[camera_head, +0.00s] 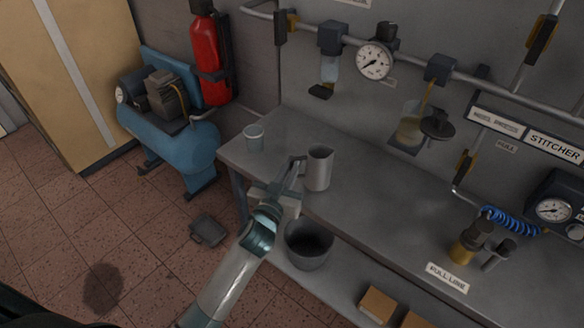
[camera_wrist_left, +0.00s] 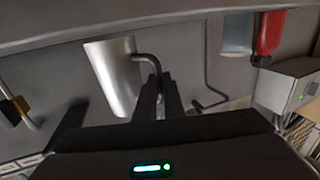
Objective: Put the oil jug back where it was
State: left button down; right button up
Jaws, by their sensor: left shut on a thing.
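The oil jug (camera_head: 318,168) is a grey metal jug with a spout and a side handle. It is at the front left part of the grey bench (camera_head: 360,196), and I cannot tell whether its base touches the top. My left gripper (camera_head: 296,172) is at its left side, shut on the handle. In the left wrist view the jug (camera_wrist_left: 113,75) appears tilted, with its handle running between the fingers of my left gripper (camera_wrist_left: 160,98). My right gripper is not in view.
A small grey cup (camera_head: 254,138) stands left of the jug on the bench. A dark bucket (camera_head: 309,246) is on the lower shelf. A gauge (camera_head: 375,61) and glass bowls hang from the pipe behind.

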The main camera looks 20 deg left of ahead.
pick_arm(q)
jog(key=shift+f, duration=0.35)
jog(key=shift+f, duration=0.2)
jog(key=c, duration=1.9)
grip_release()
jog(key=shift+o, duration=0.2)
jog(key=shift+r, duration=0.1)
